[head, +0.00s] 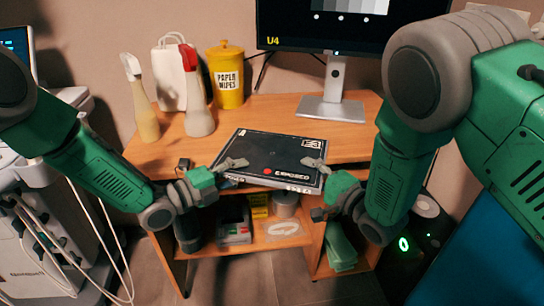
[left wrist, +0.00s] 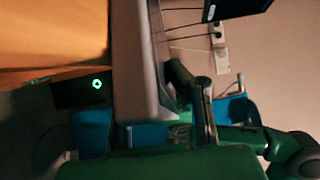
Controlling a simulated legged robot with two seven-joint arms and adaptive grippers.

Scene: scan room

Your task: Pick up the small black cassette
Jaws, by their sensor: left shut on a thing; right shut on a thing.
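The black cassette (head: 270,153), a flat box marked "EXPOSED" with a red dot, is level between my two grippers at the desk's front edge. My left gripper (head: 231,171) is shut on its left side, and my right gripper (head: 316,173) is shut on its right side. I cannot tell whether the cassette's underside touches the desk. In the left wrist view a gripper finger (left wrist: 199,105) shows beside a long grey edge that seems to be the cassette's.
The wooden desk (head: 355,145) carries spray bottles (head: 142,105), a yellow wipes canister (head: 229,82) and a monitor stand (head: 333,100). Shelves below hold a grey device (head: 234,233) and other items. A white machine with cables (head: 38,245) stands at left.

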